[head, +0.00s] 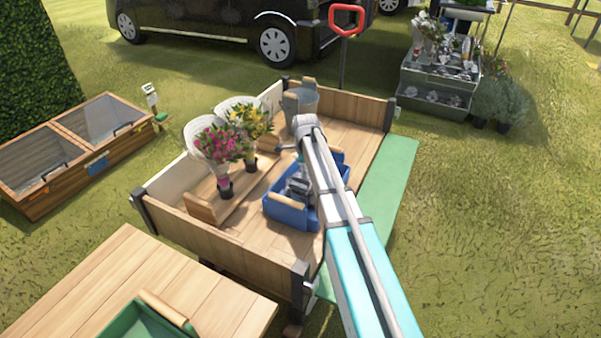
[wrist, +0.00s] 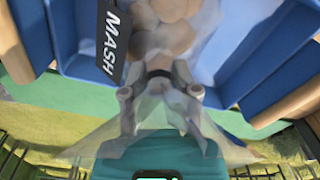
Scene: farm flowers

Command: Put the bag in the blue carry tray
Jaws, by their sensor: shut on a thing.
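The blue carry tray (head: 284,213) with wooden handles stands on the wooden cart bed in the head view. Its blue walls (wrist: 85,68) show on both sides in the wrist view. The bag (wrist: 168,42) is clear plastic with round tan things inside and a dark band at its neck. My gripper (wrist: 160,93) is shut on the gathered neck, with loose plastic spreading past the fingers. The bag is between the tray walls; I cannot tell whether it touches the floor. In the head view my gripper (head: 298,187) is over the tray, and my arm hides part of it.
A black piece marked MASH (wrist: 113,42) is left of the bag. Flower bouquets (head: 220,155) stand left of the tray. A grey bucket (head: 299,102) is at the cart's back. A green tray (head: 135,325) sits on the near table.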

